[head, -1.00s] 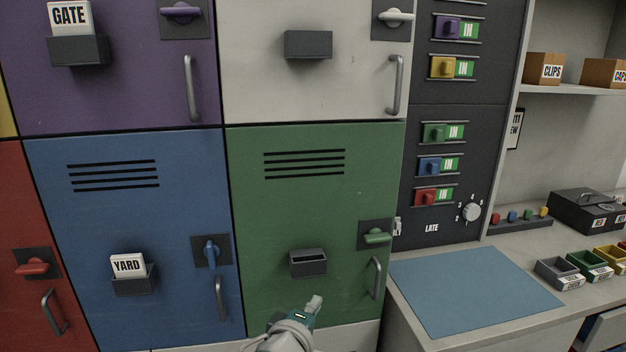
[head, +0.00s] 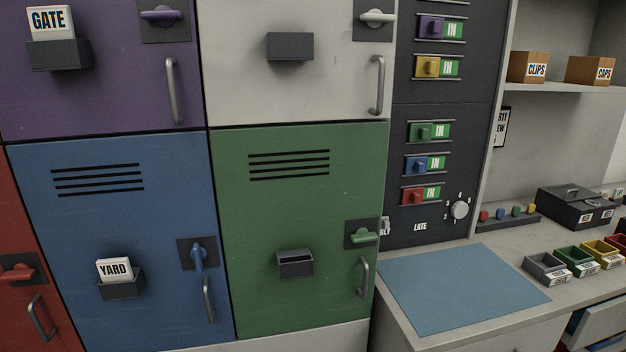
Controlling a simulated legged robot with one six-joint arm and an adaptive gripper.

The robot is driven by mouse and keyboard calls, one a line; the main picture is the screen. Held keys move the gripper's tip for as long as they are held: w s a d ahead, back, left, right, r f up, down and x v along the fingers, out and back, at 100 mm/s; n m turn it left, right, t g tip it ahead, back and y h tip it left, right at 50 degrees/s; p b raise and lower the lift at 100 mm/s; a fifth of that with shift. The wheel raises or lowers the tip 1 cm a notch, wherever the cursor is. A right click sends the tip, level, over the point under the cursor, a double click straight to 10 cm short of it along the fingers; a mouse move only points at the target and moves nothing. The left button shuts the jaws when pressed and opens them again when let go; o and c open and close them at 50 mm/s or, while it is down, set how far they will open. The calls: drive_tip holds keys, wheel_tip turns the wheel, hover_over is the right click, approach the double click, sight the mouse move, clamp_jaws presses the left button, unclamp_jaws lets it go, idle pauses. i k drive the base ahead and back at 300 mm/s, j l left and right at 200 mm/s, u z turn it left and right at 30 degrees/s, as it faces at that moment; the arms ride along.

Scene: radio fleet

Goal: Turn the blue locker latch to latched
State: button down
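The blue locker (head: 110,215) stands at the lower left, between the red and green lockers. Its blue latch (head: 198,257) sits on a dark plate at the door's right side, and its lever points downward, upright. A grey pull handle (head: 209,300) is just below the latch. A dark holder (head: 121,285) on the same door carries a white YARD card (head: 114,269). My gripper is not in view.
The green locker (head: 300,215) has a sideways green latch (head: 364,237). The red latch (head: 20,272), purple latch (head: 161,15) and white latch (head: 377,17) also lie sideways. A counter with a blue mat (head: 460,288) is at right. Space before the blue door looks clear.

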sight(198, 253)
drive_tip(key=j, duration=0.4)
drive_tip(key=k+j, duration=0.15)
drive_tip(key=j, duration=0.25)
drive_tip(key=j+z, duration=0.1)
drive_tip(key=j, duration=0.35)
drive_tip(key=k, duration=0.05)
